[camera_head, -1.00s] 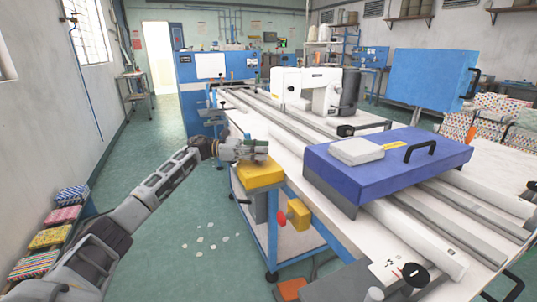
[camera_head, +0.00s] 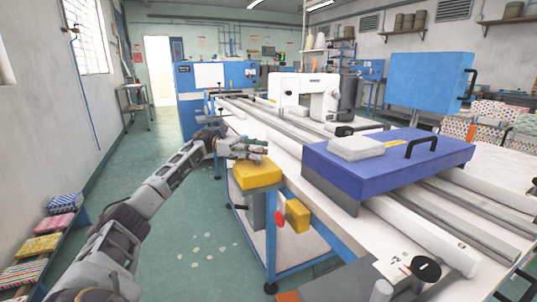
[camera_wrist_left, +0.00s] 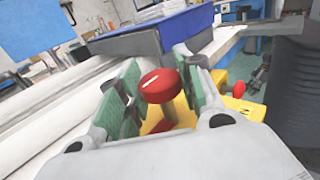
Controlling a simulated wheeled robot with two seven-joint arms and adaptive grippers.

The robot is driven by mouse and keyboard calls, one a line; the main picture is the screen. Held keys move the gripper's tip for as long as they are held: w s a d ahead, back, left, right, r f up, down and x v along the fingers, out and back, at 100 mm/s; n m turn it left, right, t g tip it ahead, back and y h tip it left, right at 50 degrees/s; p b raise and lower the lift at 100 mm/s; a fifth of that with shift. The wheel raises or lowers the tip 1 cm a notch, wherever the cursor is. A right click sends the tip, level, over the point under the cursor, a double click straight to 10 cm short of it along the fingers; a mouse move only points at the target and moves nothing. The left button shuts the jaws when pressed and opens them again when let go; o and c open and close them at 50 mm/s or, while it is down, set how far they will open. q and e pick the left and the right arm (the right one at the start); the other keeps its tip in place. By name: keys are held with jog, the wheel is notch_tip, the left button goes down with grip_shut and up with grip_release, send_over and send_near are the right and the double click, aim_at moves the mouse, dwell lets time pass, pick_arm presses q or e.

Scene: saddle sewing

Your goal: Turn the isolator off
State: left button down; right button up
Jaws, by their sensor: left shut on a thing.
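The isolator is a red round knob (camera_wrist_left: 160,84) with a white line on its top, above a yellow housing (camera_head: 258,174). The white line lies slanted in the left wrist view. My left gripper (camera_head: 262,150) is above the yellow housing in the head view. In the left wrist view its green-padded fingers (camera_wrist_left: 158,92) stand on either side of the knob, shut on it. In the head view the hand hides the knob. My right gripper is in neither view.
A long machine table with a blue-purple case (camera_head: 385,168) fills the right. The green floor (camera_head: 150,165) at left is open.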

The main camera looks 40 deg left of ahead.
pick_arm(q)
jog(key=shift+f, duration=0.1)
dwell(0.3)
jog(key=c, duration=0.9)
grip_release()
jog(key=shift+c, duration=0.2)
jog(key=shift+a, duration=0.1)
jog(key=v, duration=1.1)
jog(key=shift+a, duration=0.35)
